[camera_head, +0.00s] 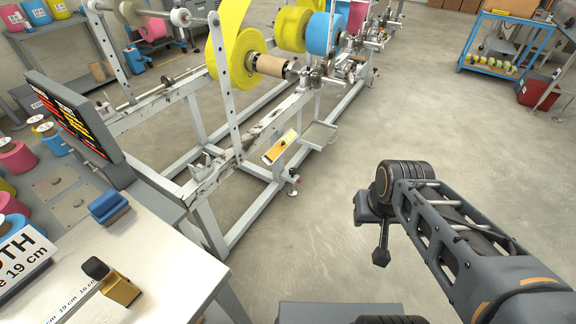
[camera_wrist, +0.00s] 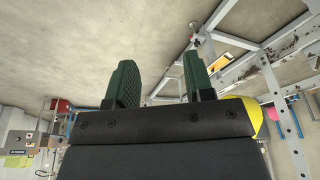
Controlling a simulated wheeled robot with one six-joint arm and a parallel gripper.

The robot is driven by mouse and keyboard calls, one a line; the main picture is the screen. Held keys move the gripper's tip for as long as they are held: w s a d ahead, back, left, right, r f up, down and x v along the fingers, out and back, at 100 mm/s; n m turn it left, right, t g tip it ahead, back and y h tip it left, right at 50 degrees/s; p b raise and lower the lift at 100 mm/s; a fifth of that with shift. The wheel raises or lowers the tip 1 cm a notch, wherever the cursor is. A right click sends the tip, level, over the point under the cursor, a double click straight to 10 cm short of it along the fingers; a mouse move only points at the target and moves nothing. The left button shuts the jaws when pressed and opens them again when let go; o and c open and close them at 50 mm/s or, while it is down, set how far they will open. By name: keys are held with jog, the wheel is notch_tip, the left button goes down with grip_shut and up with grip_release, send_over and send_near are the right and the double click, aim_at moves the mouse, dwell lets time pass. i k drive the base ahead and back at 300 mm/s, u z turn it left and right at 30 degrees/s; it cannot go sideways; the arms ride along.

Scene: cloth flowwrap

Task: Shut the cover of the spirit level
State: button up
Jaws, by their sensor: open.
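A small yellow-orange piece (camera_head: 279,148), which looks like the spirit level, sits on the side of the grey machine frame in the head view. It has a dark spot and a paler upper end; it is too small to tell how its cover stands.
The grey machine frame (camera_head: 262,135) carries yellow and blue rolls (camera_head: 236,60). A white-topped table (camera_head: 150,255) with a blue block (camera_head: 108,207) and a brass-coloured block (camera_head: 122,288) stands at lower left. The floor (camera_head: 330,215) between frame and arm is clear.

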aim_at(280, 146)
jog(key=z, duration=0.15)
jog(key=i, duration=1.2)
jog(key=u, duration=2.8)
